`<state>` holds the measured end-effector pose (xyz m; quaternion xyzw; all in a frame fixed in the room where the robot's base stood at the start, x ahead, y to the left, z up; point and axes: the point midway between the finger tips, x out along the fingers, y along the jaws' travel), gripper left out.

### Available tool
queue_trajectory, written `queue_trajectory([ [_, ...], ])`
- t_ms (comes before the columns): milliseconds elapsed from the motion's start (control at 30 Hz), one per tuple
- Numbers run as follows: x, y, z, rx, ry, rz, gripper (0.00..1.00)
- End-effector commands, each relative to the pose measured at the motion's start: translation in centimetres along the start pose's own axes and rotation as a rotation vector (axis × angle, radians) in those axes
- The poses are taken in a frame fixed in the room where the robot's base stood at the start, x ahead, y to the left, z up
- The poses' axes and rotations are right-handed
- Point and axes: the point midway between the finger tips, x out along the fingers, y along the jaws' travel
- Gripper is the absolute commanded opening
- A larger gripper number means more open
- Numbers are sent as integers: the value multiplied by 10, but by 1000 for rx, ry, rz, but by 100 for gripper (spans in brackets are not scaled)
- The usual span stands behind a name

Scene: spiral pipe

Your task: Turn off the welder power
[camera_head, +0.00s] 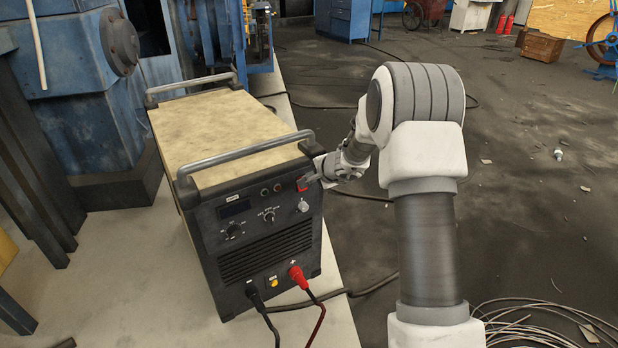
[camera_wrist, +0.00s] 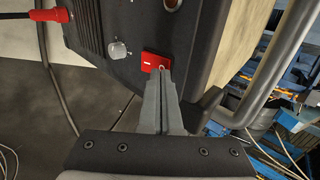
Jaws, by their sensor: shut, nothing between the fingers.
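The welder (camera_head: 258,222) is a black box with a dusty beige top and two grey handles, standing on the light table at left centre of the head view. Its red power switch (camera_head: 302,184) is at the upper right of the front panel. It also shows in the wrist view as a red rocker switch (camera_wrist: 156,61) with a white mark. My gripper (camera_wrist: 162,72) is shut and empty. Its fingertips are at the lower edge of the red switch, and I cannot tell whether they touch it. In the head view my gripper (camera_head: 312,178) is beside the switch, on its right.
A grey knob (camera_wrist: 120,50) is beside the switch. Red and black cable plugs (camera_head: 297,275) sit low on the front panel. The welder's front handle (camera_head: 245,152) runs close to my gripper. A coil of wire (camera_head: 540,325) lies on the floor.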

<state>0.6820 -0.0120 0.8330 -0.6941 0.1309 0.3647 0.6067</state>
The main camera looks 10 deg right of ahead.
Motion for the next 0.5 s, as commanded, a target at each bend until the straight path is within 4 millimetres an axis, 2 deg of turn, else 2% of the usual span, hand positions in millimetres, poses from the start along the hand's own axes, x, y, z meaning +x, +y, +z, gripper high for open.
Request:
queue_trajectory([
  [267, -9, -11, 0, -1, 1, -1, 0],
  [500, -10, -11, 0, 0, 0, 0, 0],
])
